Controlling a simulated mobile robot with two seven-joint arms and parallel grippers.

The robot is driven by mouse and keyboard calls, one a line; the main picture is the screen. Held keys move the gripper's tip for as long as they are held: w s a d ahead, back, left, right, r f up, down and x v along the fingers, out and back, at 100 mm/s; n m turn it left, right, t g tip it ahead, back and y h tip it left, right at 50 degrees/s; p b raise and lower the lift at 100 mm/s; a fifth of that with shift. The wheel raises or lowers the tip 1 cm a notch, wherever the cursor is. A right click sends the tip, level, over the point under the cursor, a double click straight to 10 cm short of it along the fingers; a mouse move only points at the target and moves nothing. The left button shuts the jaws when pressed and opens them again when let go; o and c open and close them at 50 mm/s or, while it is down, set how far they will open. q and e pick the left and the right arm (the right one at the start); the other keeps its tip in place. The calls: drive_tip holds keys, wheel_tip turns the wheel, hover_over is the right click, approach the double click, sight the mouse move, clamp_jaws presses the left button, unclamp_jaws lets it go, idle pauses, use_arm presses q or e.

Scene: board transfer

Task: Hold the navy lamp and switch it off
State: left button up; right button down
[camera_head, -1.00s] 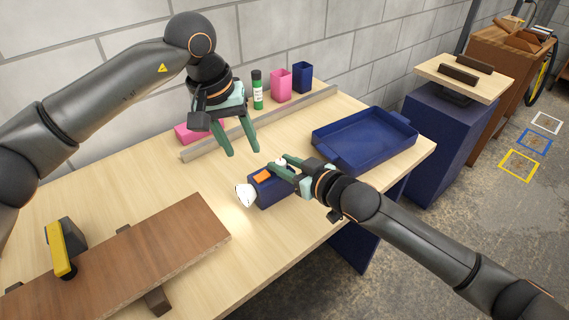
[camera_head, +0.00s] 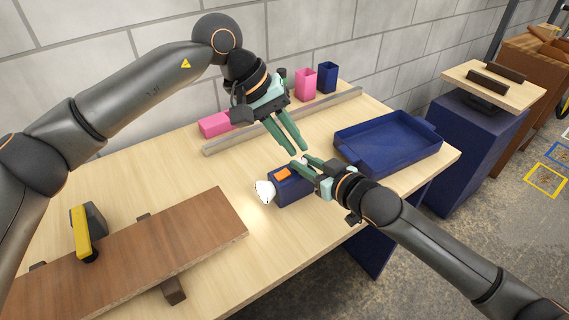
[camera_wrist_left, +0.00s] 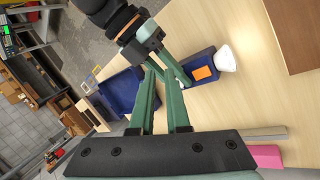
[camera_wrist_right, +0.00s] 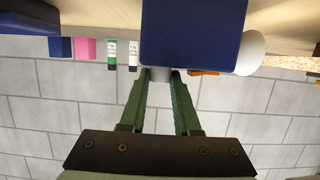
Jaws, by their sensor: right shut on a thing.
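The navy lamp (camera_head: 296,192) is a box with a white head (camera_head: 265,191) at its left end and an orange switch (camera_head: 283,174) on top. A bright patch of light lies on the table by the head. My right gripper (camera_head: 304,167) is shut on the lamp at its right end, where a pale stub shows between the fingertips in the right wrist view (camera_wrist_right: 160,74). My left gripper (camera_head: 299,150) is open and empty, above and behind the lamp. The left wrist view also shows the orange switch (camera_wrist_left: 203,73), clear of the left fingers.
A blue tray (camera_head: 435,153) lies to the right on the table. A grey rail (camera_head: 235,138) runs along the back, with pink and navy cups (camera_head: 306,84) behind it. A brown board (camera_head: 150,250) with a yellow-handled tool (camera_head: 82,233) is at the front left.

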use_arm(q)
drive_tip(key=s+d+r+n+h, duration=0.1)
drive_tip(key=d, duration=0.1)
drive_tip(key=s+d+r+n+h, duration=0.1)
drive_tip(key=d+r+h, duration=0.1)
drive_tip(key=d+r+g+h, duration=0.1)
drive_tip(key=r+h, duration=0.1)
drive_tip(key=shift+s+d+r+n, duration=0.2)
drive_tip(key=shift+s+d+n, duration=0.2)
clamp_jaws()
wheel_tip(320, 180, up, 17)
drive_tip(key=w+n+t+h, duration=0.2)
drive_tip(key=n+t+h, duration=0.2)
drive_tip(key=n+h, duration=0.85)
drive_tip(key=w+a+n+t+y, duration=0.5)
drive_tip(key=a+n+t, duration=0.15)
drive_tip(key=n, duration=0.75)
drive_tip(key=w+a+n+t+y, duration=0.45)
drive_tip(key=n+t, duration=0.35)
drive_tip(key=n, duration=0.6)
drive_tip(key=w+a+f+n+g+y, duration=0.25)
drive_tip(key=a+f+n+y, duration=0.2)
drive_tip(key=f+n, duration=0.5)
drive_tip(key=s+f+n+g, duration=0.7)
drive_tip(key=s+f+g, duration=0.2)
drive_tip(key=s+f, duration=0.3)
drive_tip(key=shift+a+f+g+y, duration=0.25)
drive_tip(key=shift+f+g+y, duration=0.1)
drive_tip(key=shift+f+g, duration=0.1)
drive_tip(key=shift+d, duration=0.1)
